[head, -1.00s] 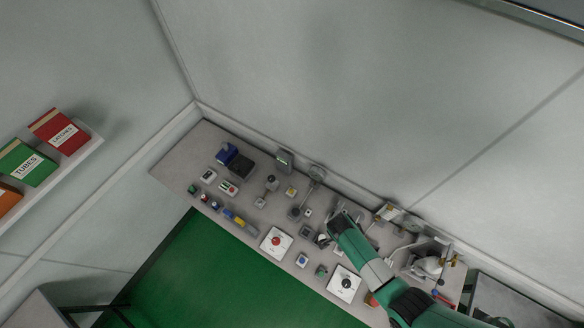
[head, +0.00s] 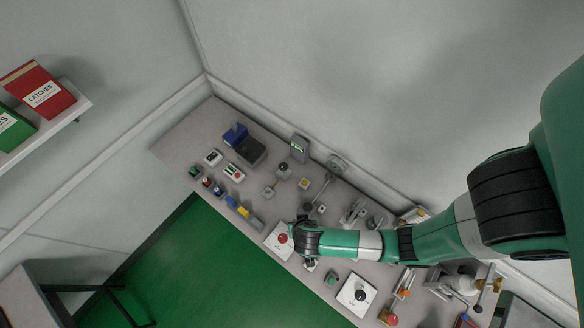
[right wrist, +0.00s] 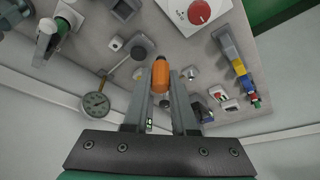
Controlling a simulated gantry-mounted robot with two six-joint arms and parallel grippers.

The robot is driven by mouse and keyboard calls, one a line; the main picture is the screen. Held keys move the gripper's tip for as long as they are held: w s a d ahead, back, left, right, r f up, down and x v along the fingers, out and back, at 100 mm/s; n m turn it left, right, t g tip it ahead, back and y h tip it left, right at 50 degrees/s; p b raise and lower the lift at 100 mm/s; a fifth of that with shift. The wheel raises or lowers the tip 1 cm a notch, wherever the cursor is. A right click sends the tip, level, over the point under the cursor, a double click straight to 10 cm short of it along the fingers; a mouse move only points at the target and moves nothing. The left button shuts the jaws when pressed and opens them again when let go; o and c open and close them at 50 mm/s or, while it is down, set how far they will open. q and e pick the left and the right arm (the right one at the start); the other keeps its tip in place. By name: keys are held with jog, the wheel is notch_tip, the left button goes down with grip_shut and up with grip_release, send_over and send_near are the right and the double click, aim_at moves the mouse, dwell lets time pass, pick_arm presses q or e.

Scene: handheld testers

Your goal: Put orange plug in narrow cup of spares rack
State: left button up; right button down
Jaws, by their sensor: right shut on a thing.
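The orange plug (right wrist: 160,76) is between the fingertips of my right gripper (right wrist: 162,82) in the right wrist view, with its rounded orange end showing. The right gripper is shut on it and appears to be above the bench. In the head view the right gripper (head: 300,228) is beside the white plate with a red knob, and the plug cannot be made out there. A multi-coloured block strip in grey, yellow and blue (right wrist: 236,64) lies to the right in the wrist view; it also shows in the head view (head: 238,208). I cannot tell whether it is the spares rack. My left gripper is not in view.
The bench (head: 175,150) holds many small testers. A red-knob plate (right wrist: 200,12) and a round dial gauge (right wrist: 97,104) show in the wrist view. A black-knob plate (head: 357,296) and a blue device (head: 236,134) stand on the bench. Free room is at its far left corner.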

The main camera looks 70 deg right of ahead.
jog(key=w+d+f+b, duration=0.1)
jog(key=d+f+b, duration=0.1)
jog(key=d+f, duration=0.1)
jog(key=w+d+f+b, duration=0.2)
jog(key=d+f, duration=0.1)
jog(key=f, duration=0.1)
jog(key=w+d+f+b, duration=0.2)
jog(key=d+f, duration=0.1)
jog(key=d, duration=0.1)
jog(key=shift+f, duration=0.35)
jog(key=shift+w+d+f+n, duration=0.15)
jog(key=shift+d+f+n, duration=0.1)
jog(key=shift+d+n, duration=0.05)
jog(key=b+x, duration=0.1)
jog(key=x, duration=0.1)
jog(key=b+x, duration=0.2)
jog(key=shift+a+f, duration=0.15)
jog(key=shift+a, duration=0.25)
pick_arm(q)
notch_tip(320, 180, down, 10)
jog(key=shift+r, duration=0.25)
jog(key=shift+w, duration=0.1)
